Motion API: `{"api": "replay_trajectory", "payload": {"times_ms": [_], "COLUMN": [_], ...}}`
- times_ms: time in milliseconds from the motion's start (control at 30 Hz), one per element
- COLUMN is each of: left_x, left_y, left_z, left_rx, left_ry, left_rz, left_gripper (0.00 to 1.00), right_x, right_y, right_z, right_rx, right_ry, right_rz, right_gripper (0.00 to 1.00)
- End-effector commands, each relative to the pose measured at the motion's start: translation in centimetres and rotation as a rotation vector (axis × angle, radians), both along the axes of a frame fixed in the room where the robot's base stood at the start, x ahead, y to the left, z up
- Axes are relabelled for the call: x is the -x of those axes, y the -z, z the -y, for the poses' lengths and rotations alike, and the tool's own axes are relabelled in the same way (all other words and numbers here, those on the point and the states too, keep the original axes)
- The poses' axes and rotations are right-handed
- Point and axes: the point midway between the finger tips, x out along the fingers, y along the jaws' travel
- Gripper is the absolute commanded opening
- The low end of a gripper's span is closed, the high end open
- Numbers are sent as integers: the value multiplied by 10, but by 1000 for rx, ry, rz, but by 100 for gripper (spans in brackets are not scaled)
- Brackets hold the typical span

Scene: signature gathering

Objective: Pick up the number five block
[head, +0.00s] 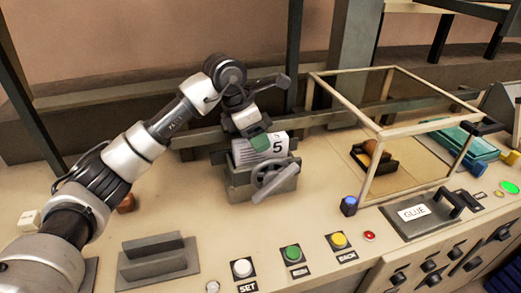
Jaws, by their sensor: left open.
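The number five block (279,146) is white with a black 5 on its front face. It sits in the top of a grey vise-like fixture (245,182) with a handle, in the middle of the bench. My left gripper (256,138) is open and points down at the block from above and left. Its end overlaps the block's upper left part, so that part is hidden. I cannot tell whether the fingers touch it. My right gripper is not in view.
A clear framed case (385,130) stands right of the fixture. A GLUE panel (420,216) with a dark handle lies in front of it. White, green and yellow buttons (292,253) line the front edge. A grey stepped block (155,258) is at front left.

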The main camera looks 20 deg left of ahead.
Motion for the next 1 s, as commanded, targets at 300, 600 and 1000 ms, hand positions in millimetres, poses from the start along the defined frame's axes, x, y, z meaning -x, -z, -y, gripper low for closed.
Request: {"api": "replay_trajectory", "payload": {"times_ms": [300, 600, 1000], "left_x": [-5, -5, -5], "left_y": [26, 27, 31], "left_z": [9, 8, 8], "left_rx": [0, 0, -1], "left_ry": [1, 0, 0], "left_rz": [0, 0, 1], "left_gripper": [62, 62, 62], "right_x": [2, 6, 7], "right_y": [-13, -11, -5], "right_z": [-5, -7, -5], "right_rx": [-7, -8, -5], "right_ry": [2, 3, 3], "right_rz": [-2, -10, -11], "right_gripper": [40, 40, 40]}}
